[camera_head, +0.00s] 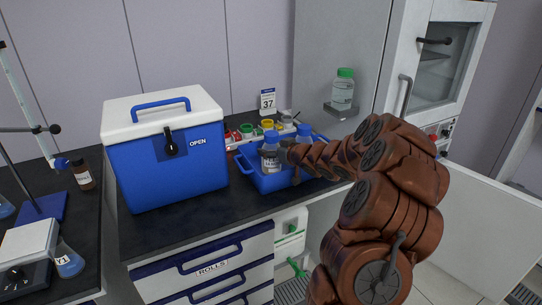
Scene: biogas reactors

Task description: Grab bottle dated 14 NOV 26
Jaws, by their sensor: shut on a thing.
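The fingers are small and dark here, and partly hidden by my arm. A second blue-capped bottle (304,133) stands behind my gripper in the tray, its lower part hidden by my arm.
A blue cool box with a white lid (168,150) stands left of the tray. Coloured-capped containers (267,125) and a "37" sign (268,102) are behind it. A green-capped bottle (343,92) sits on a small shelf. A cabinet door (490,215) hangs open at right.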

